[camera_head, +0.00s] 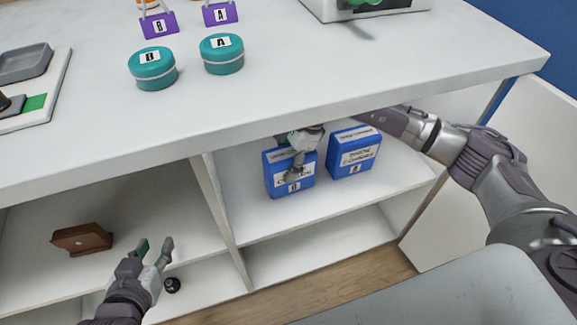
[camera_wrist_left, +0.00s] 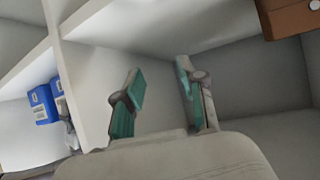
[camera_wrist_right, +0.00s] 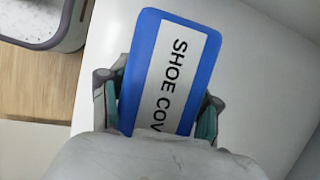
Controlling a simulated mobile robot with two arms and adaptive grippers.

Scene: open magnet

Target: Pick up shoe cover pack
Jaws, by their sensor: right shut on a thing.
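Two blue packs stand side by side on the upper shelf at right. My right gripper (camera_head: 296,168) comes down over the left blue pack (camera_head: 275,180). In the right wrist view this shoe cover pack (camera_wrist_right: 190,75) reads "SHOE COV" on a white label, and the fingers are shut on its two sides. I cannot tell if it is lifted off the shelf. The right blue pack (camera_head: 354,151) is apart from the gripper. My left gripper (camera_head: 155,248) is open and empty before the left shelf; its spread fingers show in the left wrist view (camera_wrist_left: 158,92).
The white counter top (camera_head: 280,75) overhangs the shelves. It bears two teal round tins (camera_head: 152,68) and purple-labelled holders (camera_head: 159,25). A brown box (camera_head: 82,239) sits on the left shelf. A divider (camera_head: 222,215) parts the shelves. An open white door (camera_head: 520,150) is at right.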

